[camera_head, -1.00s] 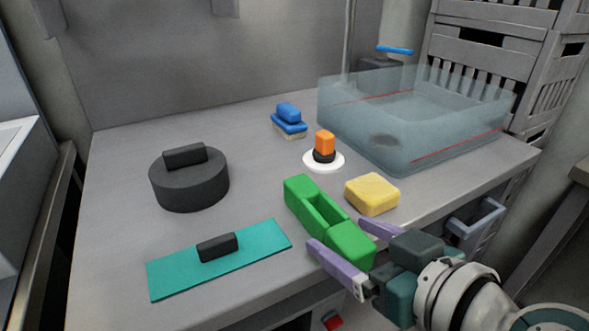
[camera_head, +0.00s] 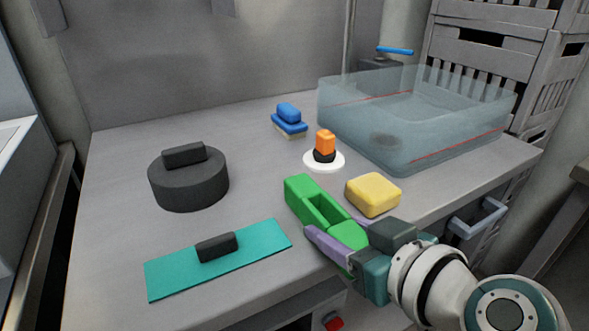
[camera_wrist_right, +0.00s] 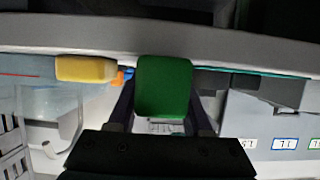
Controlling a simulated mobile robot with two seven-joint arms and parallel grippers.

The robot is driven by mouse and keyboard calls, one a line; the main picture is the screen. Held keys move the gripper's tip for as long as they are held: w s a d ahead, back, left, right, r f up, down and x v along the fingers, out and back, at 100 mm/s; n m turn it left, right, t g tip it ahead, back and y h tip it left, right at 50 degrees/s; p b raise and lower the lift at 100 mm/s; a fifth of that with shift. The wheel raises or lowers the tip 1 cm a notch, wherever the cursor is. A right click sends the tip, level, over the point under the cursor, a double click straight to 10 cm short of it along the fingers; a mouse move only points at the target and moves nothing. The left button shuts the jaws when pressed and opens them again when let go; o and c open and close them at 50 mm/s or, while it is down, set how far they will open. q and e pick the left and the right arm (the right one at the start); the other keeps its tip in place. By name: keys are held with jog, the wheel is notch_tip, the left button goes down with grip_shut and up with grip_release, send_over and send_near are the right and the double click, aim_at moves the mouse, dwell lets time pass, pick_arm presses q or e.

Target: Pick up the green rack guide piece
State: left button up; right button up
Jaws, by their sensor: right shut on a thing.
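The green rack guide piece (camera_head: 317,206) is a long block with a slot along its top. It lies on the grey table near the front edge, and its near end also shows in the right wrist view (camera_wrist_right: 163,87). My right gripper (camera_head: 335,240) is shut on its near end, one purple finger along the left side and the other mostly hidden behind the piece and the gripper body. In the wrist view the dark fingers (camera_wrist_right: 161,115) flank the green block on both sides. The piece appears to rest on the table. My left gripper is not in view.
A yellow block (camera_head: 373,194) sits just right of the guide piece. A teal mat (camera_head: 180,275) with a black block lies left. A white disc (camera_head: 338,166) with an orange-topped knob, a blue brush (camera_head: 289,120), a dark round weight (camera_head: 188,187) and a clear bin (camera_head: 350,130) stand farther back.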

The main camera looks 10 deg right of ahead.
grip_shut()
jog(key=shift+r, duration=0.1)
